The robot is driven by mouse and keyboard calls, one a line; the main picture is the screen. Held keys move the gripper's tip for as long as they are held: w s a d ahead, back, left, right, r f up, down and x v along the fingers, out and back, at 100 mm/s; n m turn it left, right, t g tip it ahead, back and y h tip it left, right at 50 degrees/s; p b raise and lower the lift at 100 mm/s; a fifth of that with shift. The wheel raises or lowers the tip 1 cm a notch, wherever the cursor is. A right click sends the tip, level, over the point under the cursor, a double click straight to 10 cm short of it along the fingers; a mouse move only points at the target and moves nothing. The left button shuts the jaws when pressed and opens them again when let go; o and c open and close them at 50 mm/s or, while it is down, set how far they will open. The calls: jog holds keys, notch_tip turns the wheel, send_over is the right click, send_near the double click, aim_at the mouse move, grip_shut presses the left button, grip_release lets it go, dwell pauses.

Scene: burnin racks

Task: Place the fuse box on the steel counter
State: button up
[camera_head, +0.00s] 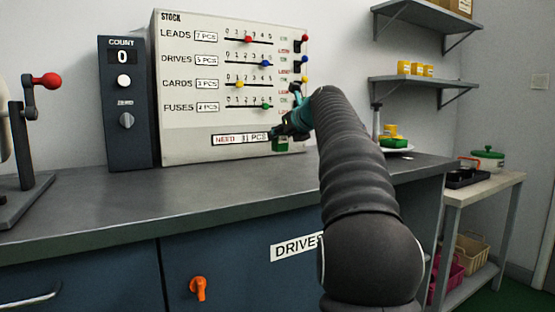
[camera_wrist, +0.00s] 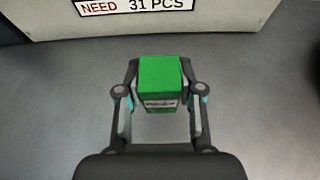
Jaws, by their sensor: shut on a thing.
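The fuse box is a green box with a pale label, held between my gripper's fingers (camera_wrist: 160,105) in the wrist view. The fuse box (camera_wrist: 160,75) is near the middle of that view, with grey counter surface around it. In the head view my gripper (camera_head: 287,128) is in front of the stock panel, and a bit of the green box (camera_head: 281,145) shows beneath it. The steel counter (camera_head: 130,203) is a grey top running along the wall. I cannot tell whether the box touches the counter.
The stock panel (camera_head: 185,135) with coloured sliders and the dark count unit (camera_head: 123,90) stand at the back of the counter. A red-knobbed lever device (camera_head: 28,140) is at left. A plate (camera_head: 398,149) with green and yellow pieces is at right. The counter's front middle is clear.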

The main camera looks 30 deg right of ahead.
aim_at(280, 148)
jog(key=shift+w+a+f, duration=0.25)
jog(key=shift+a+f, duration=0.15)
jog(key=shift+a, duration=0.15)
jog(key=shift+f+b, duration=1.15)
jog(key=shift+f, duration=0.85)
jog(key=shift+f, duration=0.15)
jog(key=o, duration=1.2)
jog(key=shift+c, duration=0.2)
jog(key=shift+s+r, duration=0.15)
jog(key=shift+r, duration=0.05)
jog(key=v, duration=1.1)
jog(key=shift+s+d+r+p, duration=0.1)
jog(key=shift+s+r+p, duration=0.1)
jog(key=shift+s+p, duration=0.1)
